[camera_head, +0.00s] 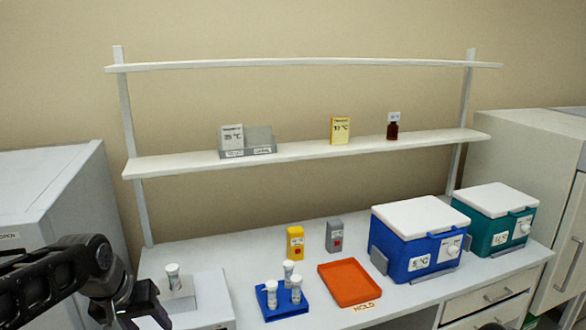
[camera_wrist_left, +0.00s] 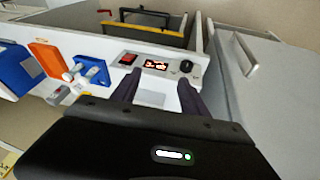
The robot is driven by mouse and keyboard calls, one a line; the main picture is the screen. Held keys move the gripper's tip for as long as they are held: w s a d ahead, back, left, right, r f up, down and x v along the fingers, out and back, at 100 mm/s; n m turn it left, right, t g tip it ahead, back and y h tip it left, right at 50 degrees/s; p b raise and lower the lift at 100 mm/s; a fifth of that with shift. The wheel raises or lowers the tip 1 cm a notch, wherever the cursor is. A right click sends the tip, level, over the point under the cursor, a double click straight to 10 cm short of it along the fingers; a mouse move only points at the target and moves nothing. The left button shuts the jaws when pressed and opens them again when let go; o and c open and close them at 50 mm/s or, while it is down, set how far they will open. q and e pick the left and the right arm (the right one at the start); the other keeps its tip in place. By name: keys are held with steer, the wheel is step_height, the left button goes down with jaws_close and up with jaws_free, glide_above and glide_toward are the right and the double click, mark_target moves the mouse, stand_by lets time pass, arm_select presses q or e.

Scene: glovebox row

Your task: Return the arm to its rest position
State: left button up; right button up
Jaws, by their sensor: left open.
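My left arm comes in from the lower left in the head view, and its gripper (camera_head: 146,312) is low over the left end of the bench, beside a pale device (camera_head: 208,290). A white-capped vial (camera_head: 173,278) stands on the device's left part. In the left wrist view the two dark fingers of my left gripper (camera_wrist_left: 157,82) are apart, with nothing seen between them. Beyond them is the device's panel (camera_wrist_left: 140,60) with a red switch, a lit display and a black knob. My right gripper is in neither view.
A blue rack (camera_head: 284,311) holds three white-capped vials, next to an orange tray (camera_head: 350,284) marked HOLD. A blue cooler (camera_head: 405,254) and teal cooler (camera_head: 490,232) stand at right. A shelf (camera_head: 300,151) spans behind. A grey cabinet (camera_head: 60,205) stands at left.

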arm_select(q)
steer(key=d+f+t+h+b, duration=0.1)
steer(key=d+f, duration=0.5)
steer(key=f, duration=0.7)
steer(key=d+f+h+b, duration=0.1)
steer(key=d+f, duration=0.6)
steer(key=f, duration=0.6)
steer(key=s+d+f+g, duration=0.2)
steer(key=s+d+f, duration=0.2)
steer(key=s+f, duration=0.5)
steer(key=s+d+f+g+h+b, duration=0.1)
steer(key=s+d+f+g, duration=0.2)
steer(key=s+f, duration=0.6)
steer(key=s+d, duration=0.2)
steer(key=s, duration=0.4)
steer(key=shift+f+m, duration=0.2)
steer(key=shift+m, duration=0.2)
steer(key=shift+a, duration=0.1)
